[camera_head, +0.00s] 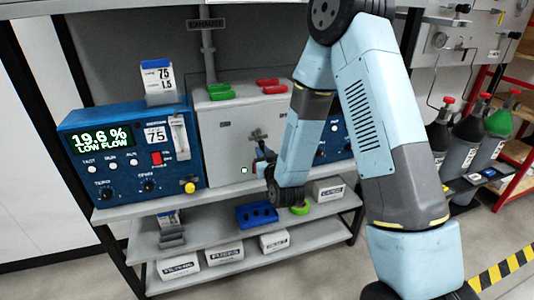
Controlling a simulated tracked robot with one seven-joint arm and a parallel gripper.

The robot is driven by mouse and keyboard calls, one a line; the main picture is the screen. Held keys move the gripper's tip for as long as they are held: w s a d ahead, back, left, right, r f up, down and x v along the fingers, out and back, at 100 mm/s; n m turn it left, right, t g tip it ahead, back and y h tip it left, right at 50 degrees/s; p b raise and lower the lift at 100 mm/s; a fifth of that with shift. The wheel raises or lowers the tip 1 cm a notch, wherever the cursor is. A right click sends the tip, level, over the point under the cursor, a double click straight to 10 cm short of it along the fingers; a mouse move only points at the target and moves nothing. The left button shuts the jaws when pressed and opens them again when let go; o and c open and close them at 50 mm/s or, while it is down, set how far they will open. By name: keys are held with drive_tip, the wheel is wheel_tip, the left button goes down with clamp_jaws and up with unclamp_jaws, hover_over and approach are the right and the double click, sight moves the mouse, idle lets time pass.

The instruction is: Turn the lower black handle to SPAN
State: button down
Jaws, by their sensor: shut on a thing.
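The grey cabinet (222,145) stands in the middle of the bench, with a small black handle (257,135) on its front face. My gripper (263,158) is at the cabinet front just below that handle. It is shut on what appears to be the lower black handle, which is mostly hidden by the gripper and my wrist. The handle's exact angle and any SPAN marking are too small or covered to read.
A blue analyser (125,150) reading "19.6 % LOW FLOW" stands left of the cabinet. Green caps (220,91) and red caps (270,85) lie on the cabinet top. A blue tray (257,214) and boxes fill the shelves below. Gas cylinders (465,145) stand at right.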

drive_tip(key=shift+w+d+r+n, duration=0.15)
drive_tip(key=shift+d+r+n, duration=0.35)
drive_tip(key=shift+n, duration=2.4)
drive_tip(key=shift+w+d+r+n, duration=0.2)
drive_tip(key=shift+d+r+n, duration=0.25)
drive_tip(key=shift+n, duration=2.45)
drive_tip(key=shift+w+d+r+n, duration=0.15)
drive_tip(key=shift+d+r+n, duration=0.35)
drive_tip(key=shift+n, duration=2.4)
drive_tip(key=c, duration=1.1)
unclamp_jaws()
